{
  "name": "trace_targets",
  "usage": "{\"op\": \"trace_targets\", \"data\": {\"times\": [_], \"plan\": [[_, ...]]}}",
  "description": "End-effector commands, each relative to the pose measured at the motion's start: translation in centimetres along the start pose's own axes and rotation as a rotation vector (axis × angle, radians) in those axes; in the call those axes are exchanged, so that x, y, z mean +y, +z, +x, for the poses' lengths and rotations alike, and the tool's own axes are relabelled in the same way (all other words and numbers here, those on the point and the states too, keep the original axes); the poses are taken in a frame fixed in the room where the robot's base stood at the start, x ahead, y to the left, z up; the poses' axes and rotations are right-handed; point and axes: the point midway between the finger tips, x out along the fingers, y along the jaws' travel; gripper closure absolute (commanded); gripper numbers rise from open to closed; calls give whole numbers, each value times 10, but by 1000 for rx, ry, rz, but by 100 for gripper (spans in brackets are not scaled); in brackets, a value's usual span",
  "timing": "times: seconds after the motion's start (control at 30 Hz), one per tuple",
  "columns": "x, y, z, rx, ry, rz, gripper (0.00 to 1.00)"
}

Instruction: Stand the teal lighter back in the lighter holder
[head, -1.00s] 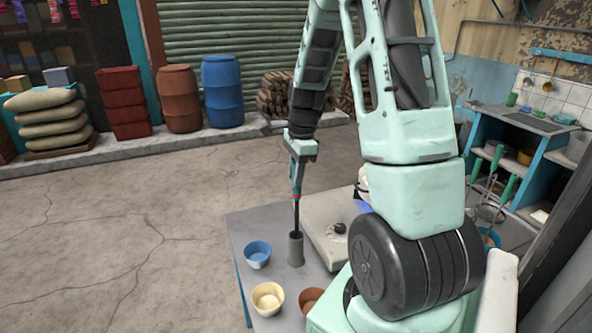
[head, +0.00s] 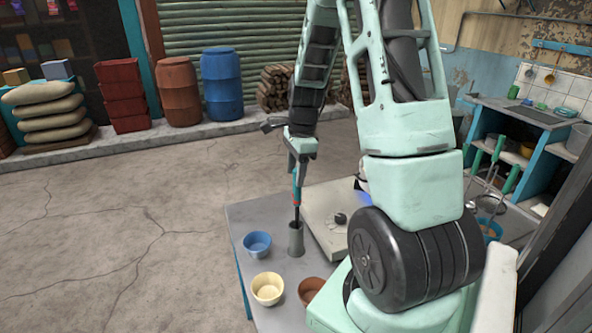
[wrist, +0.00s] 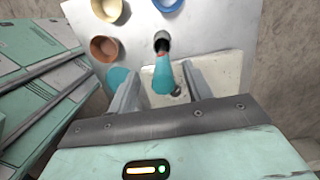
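The teal lighter (head: 297,186) stands roughly upright with its dark rod down inside the grey lighter holder (head: 296,240). In the wrist view the lighter (wrist: 163,78) lies between my two fingers, with a gap visible on each side. The dark mouth of the holder (wrist: 162,37) shows just beyond its red band. My gripper (wrist: 160,85) is open around the lighter's upper part. In the head view my gripper (head: 299,160) is directly above the holder. The lower rod is hidden inside the holder.
A blue bowl (head: 257,244), a cream bowl (head: 267,289) and a brown bowl (head: 311,291) stand on the grey table (head: 240,216) near the holder. A pale stove (head: 322,210) with a black knob is close on the right. Open floor lies left of the table.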

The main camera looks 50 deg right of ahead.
Motion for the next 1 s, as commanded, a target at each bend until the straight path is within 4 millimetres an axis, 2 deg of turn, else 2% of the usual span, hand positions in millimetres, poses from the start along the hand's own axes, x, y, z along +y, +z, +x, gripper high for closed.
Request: {"op": "trace_targets", "data": {"times": [0.23, 0.37, 0.47, 0.8, 1.0], "plan": [[0, 0, -2, 0, -1, 0, 50], [-1, 0, -14, 1, -4, -1, 50], [-1, 0, -32, 1, -7, -2, 50], [-1, 0, -112, 0, -7, -1, 50], [-1, 0, -150, 1, -4, -1, 50]]}}
